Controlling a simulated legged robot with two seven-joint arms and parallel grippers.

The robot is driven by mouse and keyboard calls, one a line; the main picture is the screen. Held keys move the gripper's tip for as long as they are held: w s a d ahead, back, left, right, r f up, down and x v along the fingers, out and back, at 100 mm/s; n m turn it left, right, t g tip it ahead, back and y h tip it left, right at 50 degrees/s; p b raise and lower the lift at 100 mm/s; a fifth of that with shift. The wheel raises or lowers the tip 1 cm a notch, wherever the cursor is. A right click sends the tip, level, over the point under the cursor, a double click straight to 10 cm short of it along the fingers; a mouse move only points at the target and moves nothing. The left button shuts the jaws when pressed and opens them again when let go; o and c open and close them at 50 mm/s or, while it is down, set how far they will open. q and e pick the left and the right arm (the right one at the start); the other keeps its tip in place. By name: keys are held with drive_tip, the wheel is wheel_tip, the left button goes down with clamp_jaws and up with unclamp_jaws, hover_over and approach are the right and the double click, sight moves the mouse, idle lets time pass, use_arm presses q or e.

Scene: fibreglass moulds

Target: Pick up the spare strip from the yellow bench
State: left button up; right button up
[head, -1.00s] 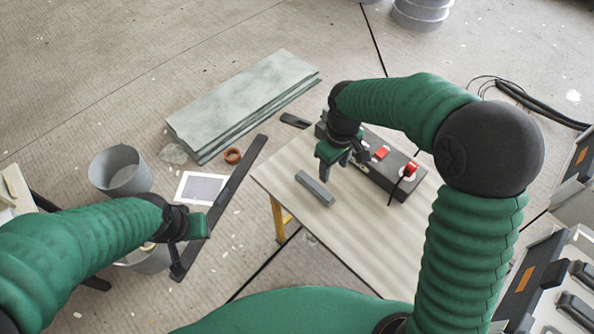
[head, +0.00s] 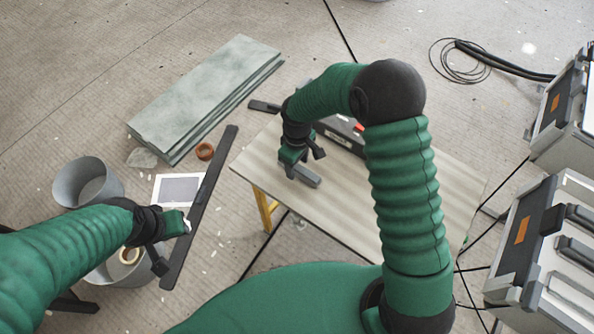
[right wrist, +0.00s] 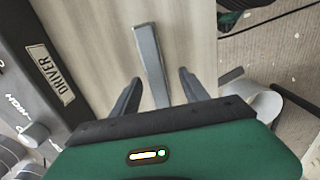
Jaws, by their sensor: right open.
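The spare strip, a slim grey bar (head: 306,177), lies flat on the pale top of the yellow-legged bench (head: 345,205), close to its left edge. My right gripper (head: 299,163) is over the strip and hides part of it. In the right wrist view the strip (right wrist: 151,58) runs between the two dark, parted fingers of my right gripper (right wrist: 157,92), apart from both. The jaws are open and empty. My left gripper (head: 175,228) hangs at the left, away from the bench; its jaws are too small to read.
Grey-green panels (head: 205,95), a long dark bar (head: 205,200) and a bucket (head: 85,183) are left of the bench. Cases (head: 550,235) stand at right.

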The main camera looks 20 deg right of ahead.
sight(299, 168)
drive_tip(key=f, duration=0.3)
drive_tip(key=shift+d, duration=0.25)
drive_tip(key=shift+w+d+f, duration=0.1)
drive_tip(key=shift+w+d, duration=0.05)
drive_tip(key=shift+d, duration=0.2)
drive_tip(key=c, duration=0.3)
drive_tip(key=shift+a, duration=0.35)
drive_tip(key=c, duration=0.8)
clamp_jaws()
drive_tip(key=shift+d, duration=0.15)
